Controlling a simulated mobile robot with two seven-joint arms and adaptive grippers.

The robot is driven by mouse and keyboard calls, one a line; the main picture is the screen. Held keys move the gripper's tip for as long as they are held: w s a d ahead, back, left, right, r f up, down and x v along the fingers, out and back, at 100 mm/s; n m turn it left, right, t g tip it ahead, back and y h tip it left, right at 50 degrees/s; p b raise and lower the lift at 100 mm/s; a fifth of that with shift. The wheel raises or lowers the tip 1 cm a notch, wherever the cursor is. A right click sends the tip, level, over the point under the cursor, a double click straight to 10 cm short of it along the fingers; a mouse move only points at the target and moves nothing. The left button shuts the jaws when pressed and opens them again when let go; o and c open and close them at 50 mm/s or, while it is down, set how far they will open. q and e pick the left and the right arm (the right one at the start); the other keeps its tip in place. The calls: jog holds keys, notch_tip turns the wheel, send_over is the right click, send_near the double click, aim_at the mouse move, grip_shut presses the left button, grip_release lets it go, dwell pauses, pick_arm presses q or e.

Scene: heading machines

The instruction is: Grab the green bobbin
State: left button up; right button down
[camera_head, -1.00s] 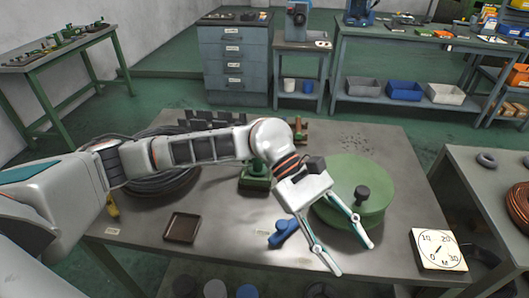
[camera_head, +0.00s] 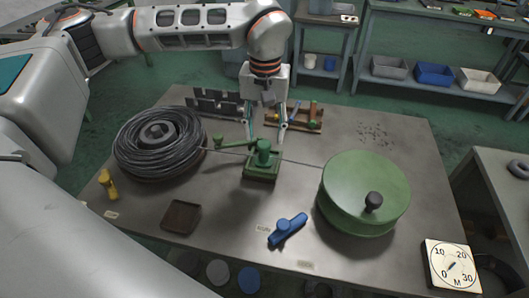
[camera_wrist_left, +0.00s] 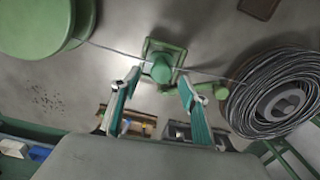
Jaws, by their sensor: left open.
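A large round green drum (camera_head: 355,185) with a dark knob on top, the likeliest green bobbin, stands on the right half of the metal table. A wire runs to it from a small green device (camera_head: 262,165) with a lever. My left gripper (camera_head: 266,130) is open and empty, pointing down just behind and above that device, well left of the drum. In the left wrist view the device (camera_wrist_left: 162,62) shows between and beyond the open fingertips (camera_wrist_left: 160,85). The drum (camera_wrist_left: 35,22) is partly cut off there at the upper left. My right gripper is not seen.
A dark wire coil (camera_head: 158,150) lies on the left of the table (camera_head: 240,230). A wooden tray with small parts (camera_head: 300,116) is behind the device. A blue tool (camera_head: 288,230), a brown tray (camera_head: 181,217) and a dial box (camera_head: 452,266) are near the front.

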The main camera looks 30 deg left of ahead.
aim_at(264, 143)
pick_arm(q)
notch_tip(264, 143, down, 5)
jog(key=shift+a+r, duration=0.1)
jog(key=shift+a, duration=0.05)
grip_shut()
jog(key=shift+r, duration=0.1)
